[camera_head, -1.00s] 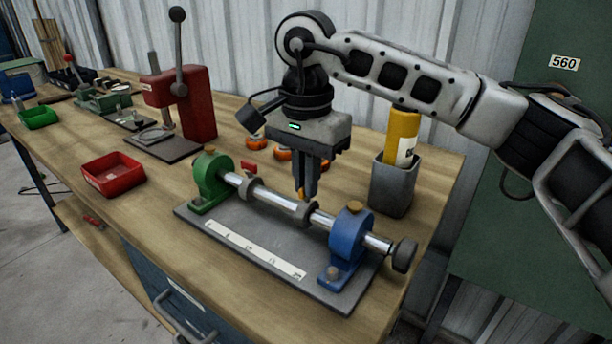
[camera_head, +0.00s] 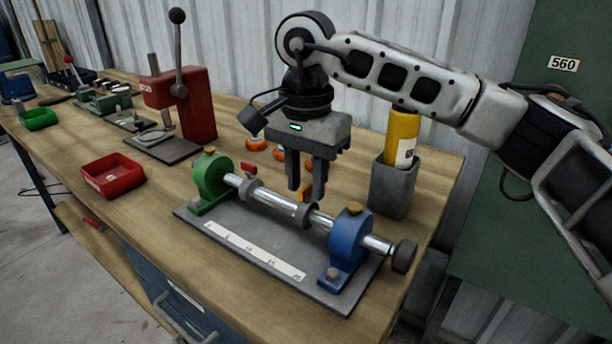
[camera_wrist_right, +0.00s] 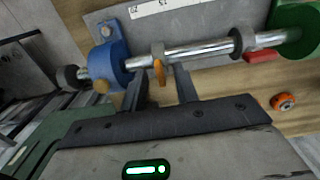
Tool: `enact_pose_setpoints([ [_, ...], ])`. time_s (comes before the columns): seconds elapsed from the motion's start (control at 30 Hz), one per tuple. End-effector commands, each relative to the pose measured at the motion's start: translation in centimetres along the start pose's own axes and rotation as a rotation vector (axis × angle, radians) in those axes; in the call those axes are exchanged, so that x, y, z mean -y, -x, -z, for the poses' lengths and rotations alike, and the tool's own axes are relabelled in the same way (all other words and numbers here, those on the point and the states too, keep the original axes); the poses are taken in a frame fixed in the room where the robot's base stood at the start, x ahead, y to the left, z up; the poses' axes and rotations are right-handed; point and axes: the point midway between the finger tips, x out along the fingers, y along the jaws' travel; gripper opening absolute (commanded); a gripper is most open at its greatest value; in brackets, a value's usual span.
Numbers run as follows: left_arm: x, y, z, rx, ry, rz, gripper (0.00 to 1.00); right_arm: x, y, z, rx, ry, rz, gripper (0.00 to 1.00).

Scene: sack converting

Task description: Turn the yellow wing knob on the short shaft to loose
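The yellow wing knob (camera_head: 304,195) stands on the dark collar around the steel shaft (camera_head: 276,200), in the right-middle of the fixture. In the wrist view the knob (camera_wrist_right: 159,71) sticks out of its collar toward my gripper. My right gripper (camera_head: 306,191) is above and just behind the shaft, pointing down. Its fingers are apart, one on each side of the knob with gaps, and hold nothing. The open fingers also show in the wrist view (camera_wrist_right: 162,78). My left gripper is not in view.
The shaft runs through a green bearing block (camera_head: 210,178) and a blue one (camera_head: 347,240). A second collar has a red knob (camera_head: 249,168). A grey cup (camera_head: 393,187) with a yellow bottle stands close right. A red tray (camera_head: 113,175) and red press (camera_head: 189,105) are left.

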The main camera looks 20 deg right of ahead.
Motion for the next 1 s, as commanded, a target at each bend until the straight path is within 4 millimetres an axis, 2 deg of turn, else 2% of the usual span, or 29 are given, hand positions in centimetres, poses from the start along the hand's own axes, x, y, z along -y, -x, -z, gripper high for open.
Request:
enact_pose_setpoints([
  [0.17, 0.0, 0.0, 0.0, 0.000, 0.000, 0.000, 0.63, 0.1, 1.3, 0.0, 0.001, -0.001, 0.002, 0.30],
  [0.27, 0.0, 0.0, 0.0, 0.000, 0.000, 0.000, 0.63, 0.1, 3.2, 0.0, -0.001, -0.001, 0.005, 0.30],
  [0.5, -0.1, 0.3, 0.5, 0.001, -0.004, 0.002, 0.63, 0.1, 9.4, 0.0, -0.003, 0.000, 0.004, 0.30],
  [0.7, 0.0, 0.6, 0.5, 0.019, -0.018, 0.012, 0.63, 0.0, 13.6, 0.0, -0.003, -0.002, 0.003, 0.30],
  [0.83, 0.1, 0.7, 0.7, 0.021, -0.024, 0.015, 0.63, 0.0, 15.2, 0.0, -0.002, 0.000, 0.001, 0.30],
  [1.0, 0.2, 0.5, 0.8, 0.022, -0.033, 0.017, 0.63, 0.0, 16.0, 0.0, -0.001, 0.000, 0.000, 0.30],
])
